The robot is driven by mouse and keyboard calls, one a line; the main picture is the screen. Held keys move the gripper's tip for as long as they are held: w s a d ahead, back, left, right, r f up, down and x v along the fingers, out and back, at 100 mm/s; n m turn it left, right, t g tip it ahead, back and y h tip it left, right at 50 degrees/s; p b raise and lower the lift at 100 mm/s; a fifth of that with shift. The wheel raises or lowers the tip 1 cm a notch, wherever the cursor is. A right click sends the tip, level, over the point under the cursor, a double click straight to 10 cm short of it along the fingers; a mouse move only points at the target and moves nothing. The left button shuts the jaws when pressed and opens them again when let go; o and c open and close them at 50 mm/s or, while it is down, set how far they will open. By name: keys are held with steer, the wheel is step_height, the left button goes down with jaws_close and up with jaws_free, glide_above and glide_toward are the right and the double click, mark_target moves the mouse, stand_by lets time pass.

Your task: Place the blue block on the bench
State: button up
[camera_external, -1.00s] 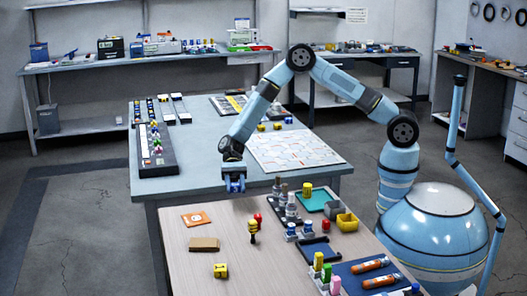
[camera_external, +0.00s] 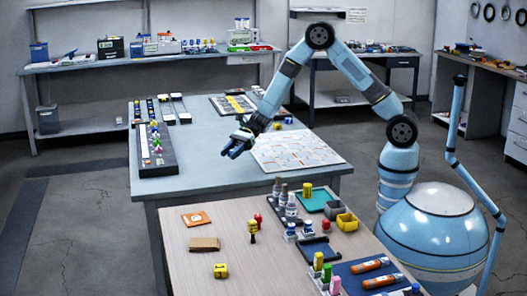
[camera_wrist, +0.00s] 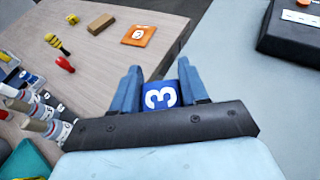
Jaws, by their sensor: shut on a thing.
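The blue block (camera_wrist: 160,96), marked with a white 3, sits between the two fingers of my gripper (camera_wrist: 160,80) in the wrist view. My gripper is shut on it. In the external view my gripper (camera_external: 233,151) is raised over the grey-blue bench (camera_external: 215,180), left of the white patterned sheet. The block is too small to make out clearly there. In the wrist view the grey bench top (camera_wrist: 235,70) lies to the right of the fingers and the wooden table to the left.
A dark tray of small parts (camera_external: 168,165) lies along the bench's left side. The white patterned sheet (camera_external: 295,150) covers its right part. The wooden table (camera_external: 185,265) in front holds several blocks, an orange card (camera_external: 196,218) and bottles. Bare bench top lies between tray and sheet.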

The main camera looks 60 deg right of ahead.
steer(key=w+d+r+m+t+h, duration=0.2)
steer(key=d+m+t+h, duration=0.35)
steer(key=d, duration=1.15)
steer(key=w+d+r+m+t+h, duration=0.2)
steer(key=d+m+t+h, duration=0.4)
steer(key=d, duration=1.1)
steer(key=n+g+y, duration=0.5)
steer(key=y, duration=0.3)
glide_above(286, 149)
steer(key=shift+m+t, duration=0.25)
steer(key=f, duration=0.4)
steer(key=shift+d+f, duration=0.25)
steer(key=shift+f, duration=3.8)
steer(key=shift+f, duration=0.1)
steer(key=o, duration=1)
steer(key=shift+w, duration=0.1)
